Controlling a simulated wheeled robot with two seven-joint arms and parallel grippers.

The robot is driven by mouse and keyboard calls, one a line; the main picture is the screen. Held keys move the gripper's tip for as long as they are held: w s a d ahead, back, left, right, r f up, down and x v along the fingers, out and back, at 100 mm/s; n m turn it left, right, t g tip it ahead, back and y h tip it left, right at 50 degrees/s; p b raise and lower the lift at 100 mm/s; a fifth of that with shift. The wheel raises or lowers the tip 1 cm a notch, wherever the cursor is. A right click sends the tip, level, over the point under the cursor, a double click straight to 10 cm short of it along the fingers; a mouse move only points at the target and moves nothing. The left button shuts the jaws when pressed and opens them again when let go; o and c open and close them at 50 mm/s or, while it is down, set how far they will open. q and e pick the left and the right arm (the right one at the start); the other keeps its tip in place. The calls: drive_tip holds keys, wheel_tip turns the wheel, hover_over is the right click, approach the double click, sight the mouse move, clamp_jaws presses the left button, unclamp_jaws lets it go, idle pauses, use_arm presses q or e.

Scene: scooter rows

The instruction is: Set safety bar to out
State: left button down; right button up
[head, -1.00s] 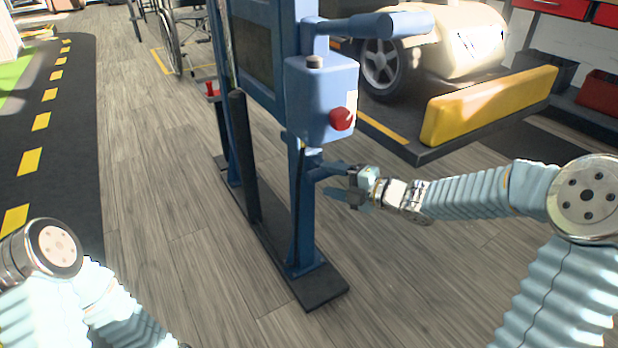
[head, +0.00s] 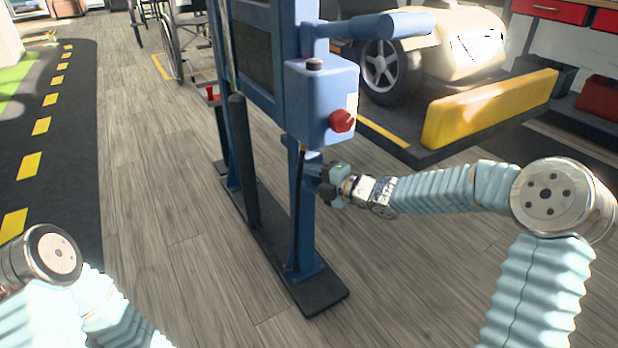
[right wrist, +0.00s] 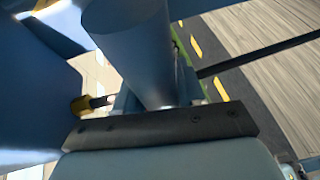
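A blue upright frame (head: 304,225) carries a blue box (head: 320,100) with a red knob (head: 342,121). A thick blue horizontal bar (head: 375,26) sticks out to the right above the box. I cannot tell which part is the safety bar. My right gripper (head: 318,182) is at the blue upright just below the box; its fingers look apart but blend into the blue, and contact is unclear. In the right wrist view, a blue-grey cylinder (right wrist: 130,45) stands in front of the dark palm edge (right wrist: 160,128). My left gripper is outside the view.
A dark post (head: 243,165) stands on the frame's long black base (head: 318,290). A yellow block (head: 490,108) on a dark platform and a cream scooter (head: 465,50) are at the right. A wheelchair (head: 180,40) stands behind. Wooden floor at left is clear.

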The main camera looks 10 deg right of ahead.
clamp_jaws()
drive_tip(key=s+d+b, duration=0.1)
drive_tip(key=s+d, duration=0.1)
drive_tip(key=s, duration=0.5)
drive_tip(key=shift+s+d+f+b, duration=0.15)
drive_tip(key=shift+d+b, duration=0.2)
drive_tip(key=o, duration=0.8)
unclamp_jaws()
drive_tip(key=shift+c, duration=0.2)
drive_tip(key=shift+s+d, duration=0.1)
